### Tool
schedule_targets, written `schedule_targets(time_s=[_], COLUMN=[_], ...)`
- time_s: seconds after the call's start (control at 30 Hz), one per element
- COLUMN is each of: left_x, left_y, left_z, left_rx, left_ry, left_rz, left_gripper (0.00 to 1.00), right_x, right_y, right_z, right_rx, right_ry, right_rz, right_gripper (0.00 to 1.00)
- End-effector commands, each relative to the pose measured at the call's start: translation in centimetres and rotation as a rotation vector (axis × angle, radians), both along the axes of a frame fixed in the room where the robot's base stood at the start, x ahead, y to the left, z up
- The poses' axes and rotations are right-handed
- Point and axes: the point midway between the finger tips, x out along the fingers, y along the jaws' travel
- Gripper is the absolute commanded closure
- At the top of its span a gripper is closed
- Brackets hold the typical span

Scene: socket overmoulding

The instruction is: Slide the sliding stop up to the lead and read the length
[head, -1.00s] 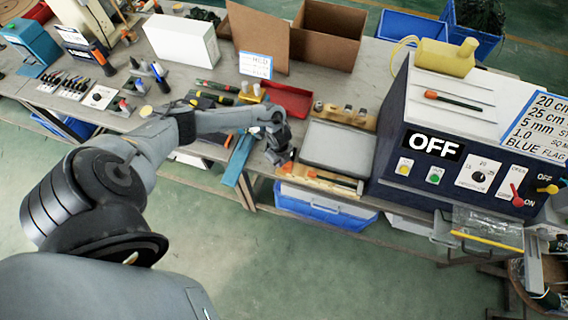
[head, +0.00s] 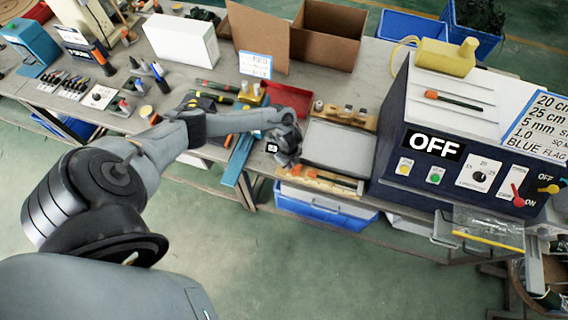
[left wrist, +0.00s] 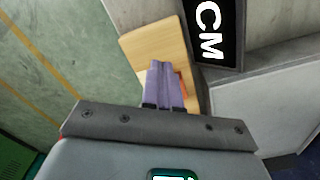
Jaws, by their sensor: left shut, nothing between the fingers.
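The wooden measuring fixture (head: 325,185) lies at the front edge of the bench, below the grey tray. An orange piece (head: 312,173) shows on it; I cannot tell whether it is the sliding stop or part of the lead. My left gripper (head: 287,161) is at the fixture's left end. In the left wrist view, its purple fingers (left wrist: 165,82) are shut and empty over the pale wooden board (left wrist: 158,48). An orange part (left wrist: 183,84) shows just beside and behind the fingers, partly hidden. A black plate marked CM (left wrist: 212,30) stands beside the board; no number shows.
A grey tray (head: 335,147) lies behind the fixture. The blue machine marked OFF (head: 435,147) stands to the right, with an orange-ended dark lead (head: 452,100) on top. A red tray (head: 290,98) is behind my left gripper. A blue bin (head: 325,208) sits below the bench edge.

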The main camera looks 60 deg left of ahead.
Motion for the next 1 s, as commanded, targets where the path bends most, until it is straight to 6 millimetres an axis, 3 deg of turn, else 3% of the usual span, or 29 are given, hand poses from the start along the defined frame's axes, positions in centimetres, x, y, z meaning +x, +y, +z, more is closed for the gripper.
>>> schedule_targets(time_s=[1.0], left_x=[2.4], left_y=[-2.8], left_z=[0.0], left_rx=[-0.001], left_ry=[-0.001], left_rz=[-0.001], left_gripper=[1.00], right_x=[0.0], right_y=[0.2], right_z=[-0.5], right_rx=[0.007], right_ry=[0.000], right_rz=[-0.004], right_gripper=[0.50])
